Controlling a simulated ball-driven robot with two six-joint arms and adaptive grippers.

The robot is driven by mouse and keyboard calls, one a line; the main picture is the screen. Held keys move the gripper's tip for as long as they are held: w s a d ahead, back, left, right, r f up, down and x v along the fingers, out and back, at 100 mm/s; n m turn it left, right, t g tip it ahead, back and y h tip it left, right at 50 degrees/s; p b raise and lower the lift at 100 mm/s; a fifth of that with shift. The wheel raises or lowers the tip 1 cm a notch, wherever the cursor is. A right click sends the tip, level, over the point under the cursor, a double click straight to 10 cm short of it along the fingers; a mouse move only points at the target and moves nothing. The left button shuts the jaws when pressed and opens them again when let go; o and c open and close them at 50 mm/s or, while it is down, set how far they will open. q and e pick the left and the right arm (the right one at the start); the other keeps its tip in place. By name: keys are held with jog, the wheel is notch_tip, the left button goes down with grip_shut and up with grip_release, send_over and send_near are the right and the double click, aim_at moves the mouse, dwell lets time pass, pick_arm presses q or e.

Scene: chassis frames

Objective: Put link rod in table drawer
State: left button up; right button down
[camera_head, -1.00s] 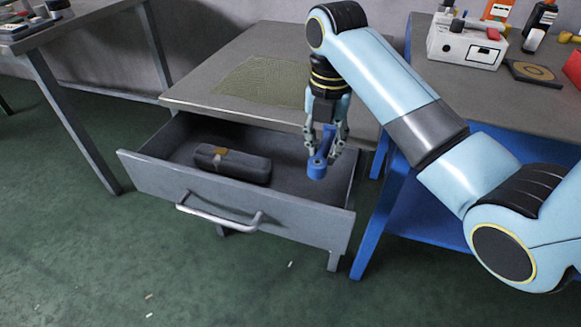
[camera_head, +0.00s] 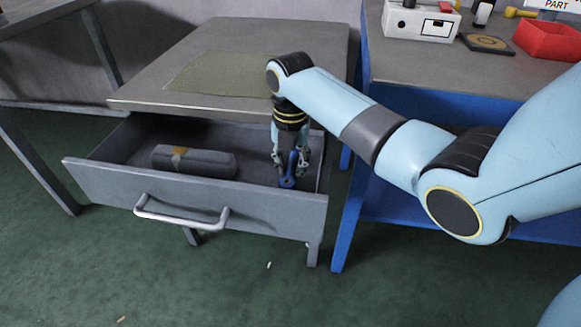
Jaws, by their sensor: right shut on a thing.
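The rod hangs upright inside the right part of the open table drawer (camera_head: 195,202). I cannot tell whether its lower end touches the drawer floor. The grey drawer is pulled out from under the table top (camera_head: 225,45) and has a metal bar handle (camera_head: 180,218). My left gripper is out of view.
A dark grey case (camera_head: 194,161) with a tan patch lies in the drawer's left part. A blue-framed bench (camera_head: 440,70) at the right holds a white box (camera_head: 421,22) and a red bin (camera_head: 549,40). The drawer floor between case and rod is free.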

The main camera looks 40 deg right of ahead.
aim_at(291, 168)
jog(key=shift+r, duration=0.1)
jog(key=shift+f, duration=0.6)
jog(key=c, duration=1.1)
grip_release()
jog(key=shift+s+f, duration=0.1)
jog(key=shift+c, duration=0.2)
notch_tip(291, 168, up, 13)
jog(key=p, duration=0.3)
jog(key=shift+r, duration=0.2)
